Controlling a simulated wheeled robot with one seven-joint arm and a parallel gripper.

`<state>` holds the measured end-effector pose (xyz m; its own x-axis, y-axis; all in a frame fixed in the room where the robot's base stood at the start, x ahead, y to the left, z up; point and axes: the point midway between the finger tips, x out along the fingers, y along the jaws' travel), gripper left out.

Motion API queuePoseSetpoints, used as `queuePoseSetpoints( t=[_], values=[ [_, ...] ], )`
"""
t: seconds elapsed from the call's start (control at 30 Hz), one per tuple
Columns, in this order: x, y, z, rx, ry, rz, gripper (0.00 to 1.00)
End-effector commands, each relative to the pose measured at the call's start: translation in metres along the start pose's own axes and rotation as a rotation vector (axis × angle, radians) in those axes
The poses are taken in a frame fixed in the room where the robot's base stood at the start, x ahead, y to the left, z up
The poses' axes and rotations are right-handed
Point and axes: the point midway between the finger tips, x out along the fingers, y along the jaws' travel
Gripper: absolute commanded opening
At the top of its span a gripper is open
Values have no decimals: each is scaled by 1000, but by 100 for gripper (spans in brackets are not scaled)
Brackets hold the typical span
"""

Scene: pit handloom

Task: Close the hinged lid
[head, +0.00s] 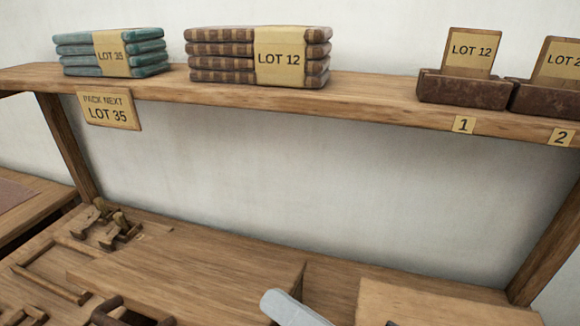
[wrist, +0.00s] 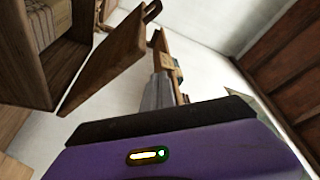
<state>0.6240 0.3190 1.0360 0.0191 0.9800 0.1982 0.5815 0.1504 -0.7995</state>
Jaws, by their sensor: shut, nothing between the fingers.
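In the wrist view a wooden hinged lid (wrist: 105,62) stands open, swung away from a wooden box (wrist: 22,55) at the left. A dark loop-like piece (wrist: 152,10) sits at the lid's far end. Pale, striped contents show inside the box. My gripper (wrist: 160,90) is shut and empty, to the right of the lid in the picture and apart from it there. Its purple housing fills the bottom of the wrist view. I cannot make out the box or lid with certainty in the head view.
A shelf (head: 370,98) holds teal cloths (head: 80,53), brown cloths (head: 215,55) and small bins (head: 460,90). A "Pack next Lot 35" sign (head: 108,110) hangs below. Wooden fittings (head: 105,228) stand on the bench at left. A shelf post (head: 65,145) rises there.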

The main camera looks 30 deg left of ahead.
Motion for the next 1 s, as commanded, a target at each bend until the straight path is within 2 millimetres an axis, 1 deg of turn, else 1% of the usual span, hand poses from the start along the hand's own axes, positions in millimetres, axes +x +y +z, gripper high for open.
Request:
queuePoseSetpoints(
  t=[0.03, 0.1, 0.4, 0.6, 0.8, 1.0],
  values=[
    [3, -13, -9, -7, -1, -2, 0],
    [6, -26, -18, -7, -1, -2, 0],
    [20, -80, -56, -8, -1, -3, 0],
    [28, -112, -79, -6, -1, -2, 0],
    [32, -130, -92, -3, 0, -1, 0],
    [33, -135, -95, 0, -1, -1, 0]
  ],
)
